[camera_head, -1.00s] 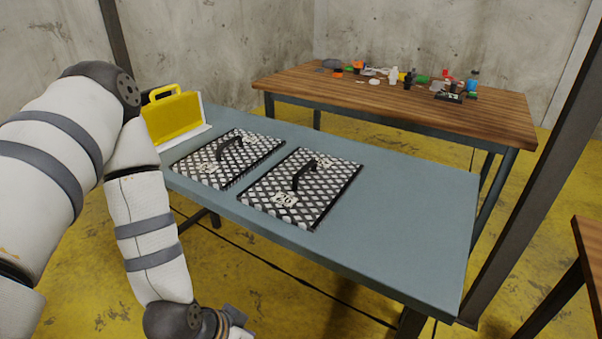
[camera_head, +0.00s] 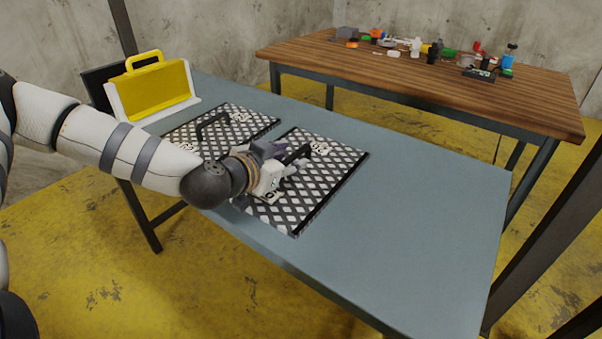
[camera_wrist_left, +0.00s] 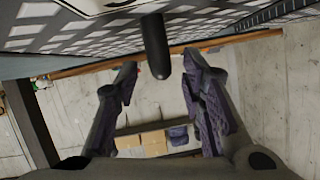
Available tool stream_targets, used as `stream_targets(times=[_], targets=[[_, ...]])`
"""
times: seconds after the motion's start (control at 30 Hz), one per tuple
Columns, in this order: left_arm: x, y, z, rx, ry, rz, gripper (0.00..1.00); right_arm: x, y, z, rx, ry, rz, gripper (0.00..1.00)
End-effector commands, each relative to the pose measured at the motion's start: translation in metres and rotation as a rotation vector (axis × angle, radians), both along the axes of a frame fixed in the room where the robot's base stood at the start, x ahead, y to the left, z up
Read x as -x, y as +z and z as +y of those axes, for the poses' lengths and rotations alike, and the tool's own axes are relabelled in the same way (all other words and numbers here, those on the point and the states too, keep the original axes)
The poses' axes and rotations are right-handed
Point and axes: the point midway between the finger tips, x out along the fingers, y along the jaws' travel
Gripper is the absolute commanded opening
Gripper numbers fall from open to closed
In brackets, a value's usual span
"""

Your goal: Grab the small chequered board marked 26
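The small chequered board (camera_head: 325,190) lies flat on the blue-grey table, with a black handle on top. Its 26 label, clear a second ago, is now mostly covered by my gripper. My left gripper (camera_head: 285,165) is over the board, close to the handle (camera_head: 298,154). In the left wrist view the gripper (camera_wrist_left: 160,66) is open. The black handle (camera_wrist_left: 155,42) sticks in between its two fingertips, and neither finger clearly touches it. The chequered board (camera_wrist_left: 98,42) fills the top of that view. My right gripper is not in view.
A second chequered board (camera_head: 243,123) with a handle lies just left on the same table (camera_head: 420,210). A yellow case (camera_head: 160,88) stands behind it. The table's right part is clear. A wooden table (camera_head: 470,100) with small items stands behind.

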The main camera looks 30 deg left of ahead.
Motion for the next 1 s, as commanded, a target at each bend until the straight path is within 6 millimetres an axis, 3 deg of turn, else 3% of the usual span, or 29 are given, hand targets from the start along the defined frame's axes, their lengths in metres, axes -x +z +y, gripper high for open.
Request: stream_targets(times=[0.03,0.33,0.5,1.0], targets=[[-0.007,-0.012,0.001,-0.002,0.001,0.011,0.36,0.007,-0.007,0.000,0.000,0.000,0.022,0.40],[-0.017,-0.005,0.001,0.000,0.001,-0.001,0.36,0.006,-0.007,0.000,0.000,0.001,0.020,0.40],[-0.016,-0.005,0.001,0.000,0.001,-0.001,0.00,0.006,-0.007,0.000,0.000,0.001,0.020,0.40],[-0.017,0.003,0.001,-0.001,0.000,-0.007,0.00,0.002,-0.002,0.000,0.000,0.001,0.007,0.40]])
